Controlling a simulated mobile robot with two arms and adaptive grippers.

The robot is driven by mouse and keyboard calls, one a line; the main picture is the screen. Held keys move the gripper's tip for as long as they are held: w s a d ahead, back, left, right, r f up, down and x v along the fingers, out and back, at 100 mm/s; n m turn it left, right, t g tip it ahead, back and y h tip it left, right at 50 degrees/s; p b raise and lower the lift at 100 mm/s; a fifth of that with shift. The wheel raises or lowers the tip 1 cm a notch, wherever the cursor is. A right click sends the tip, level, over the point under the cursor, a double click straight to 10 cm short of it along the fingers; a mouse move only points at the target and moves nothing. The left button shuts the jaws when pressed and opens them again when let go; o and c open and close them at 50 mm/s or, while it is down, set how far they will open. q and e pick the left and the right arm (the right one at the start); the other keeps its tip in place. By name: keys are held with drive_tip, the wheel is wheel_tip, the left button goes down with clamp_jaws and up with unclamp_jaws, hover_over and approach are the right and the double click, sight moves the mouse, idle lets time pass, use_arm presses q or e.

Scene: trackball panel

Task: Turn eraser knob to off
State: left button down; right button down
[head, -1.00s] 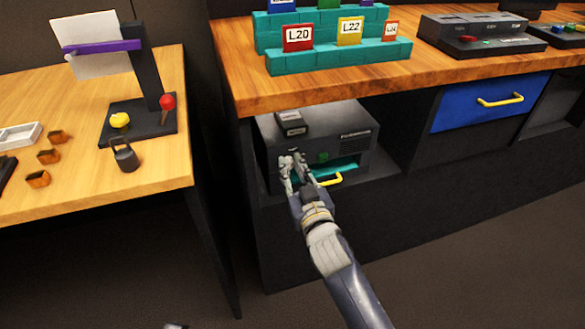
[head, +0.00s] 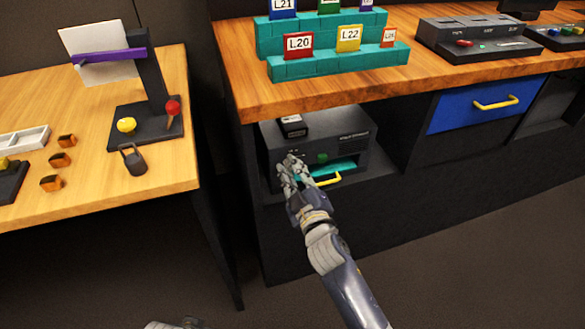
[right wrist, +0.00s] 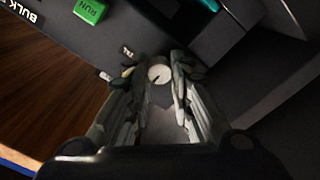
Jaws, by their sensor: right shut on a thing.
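The eraser (head: 352,140) is a dark box on the shelf under the wooden counter. Its front panel carries a green button, which shows in the right wrist view (right wrist: 89,10) with RUN on it. The knob (right wrist: 159,73) is a small pale disc with a dark pointer line, seen between the fingertips in the right wrist view. In the head view the knob is hidden behind my right gripper (head: 290,163). My right gripper (right wrist: 159,80) is shut on the knob, a finger on each side.
A yellow handle (head: 327,181) sits low on the eraser front, close right of my right gripper. The counter edge (head: 330,100) overhangs the eraser. A blue drawer (head: 487,105) is at the right, and a wooden table (head: 95,194) stands at the left.

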use_arm(q)
drive_tip(key=shift+f, duration=0.35)
use_arm(e)
drive_tip(key=shift+n, duration=0.4)
drive_tip(key=c, duration=1.4)
unclamp_jaws()
drive_tip(key=v, duration=1.2)
